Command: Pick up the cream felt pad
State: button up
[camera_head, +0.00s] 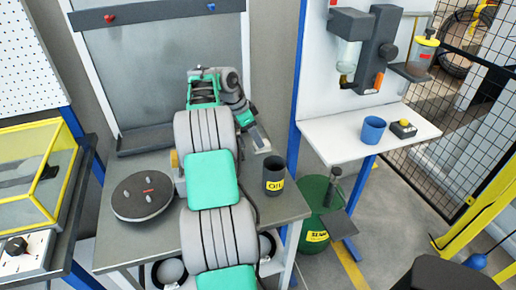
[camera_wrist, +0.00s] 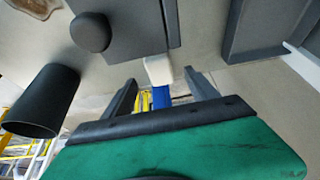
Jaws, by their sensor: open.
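A small cream block (camera_wrist: 158,70), which looks like the felt pad, shows in the wrist view just beyond my fingertips, against the edge of a dark grey block. My gripper (camera_wrist: 160,88) is open, with its two dark fingers on either side of the line to the cream block. Nothing is seen clasped between them. In the head view my gripper (camera_head: 260,140) hangs over the right back part of the grey table, behind the black OIL cup. I cannot make out the pad there; my arm hides much of that area.
The black OIL cup (camera_head: 273,175) stands close to my gripper and also shows in the wrist view (camera_wrist: 42,100). A round dark turntable (camera_head: 142,194) lies left on the grey table (camera_head: 118,232). A blue cup (camera_head: 373,130) stands on the white shelf (camera_head: 335,140) at right.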

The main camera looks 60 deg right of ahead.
jog(key=x, duration=0.4)
jog(key=shift+s+d+r, duration=0.15)
jog(key=shift+c, duration=0.6)
jog(key=c, duration=1.3)
